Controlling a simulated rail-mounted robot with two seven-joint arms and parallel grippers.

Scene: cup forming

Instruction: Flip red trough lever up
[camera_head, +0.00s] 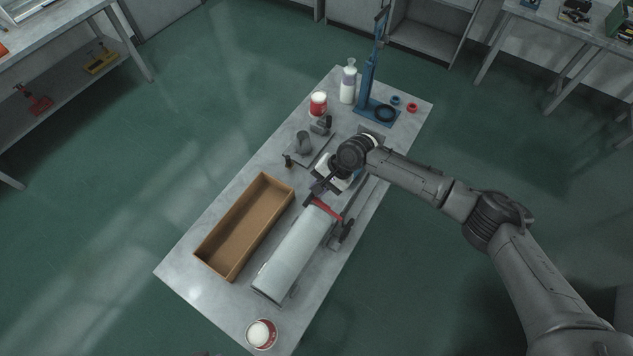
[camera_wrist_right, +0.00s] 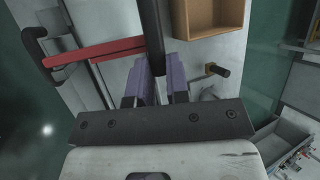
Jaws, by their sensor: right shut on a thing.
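The red trough lever (camera_head: 327,209) lies across the far end of the long grey trough (camera_head: 298,255). In the right wrist view the red lever (camera_wrist_right: 95,52) runs from a dark bracket at left to a dark bar (camera_wrist_right: 152,30), apparently its handle. My right gripper (camera_head: 322,187) is at the lever's left end in the head view. In the wrist view its purple fingers (camera_wrist_right: 160,88) are shut on the dark bar. The exact grip is partly hidden by the gripper body. My left gripper is not in view.
An open wooden box (camera_head: 244,228) stands left of the trough. A red-and-white can (camera_head: 261,334) stands at the near table edge. A white bottle (camera_head: 348,82), another red can (camera_head: 318,103) and a blue stand (camera_head: 370,85) are at the far end.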

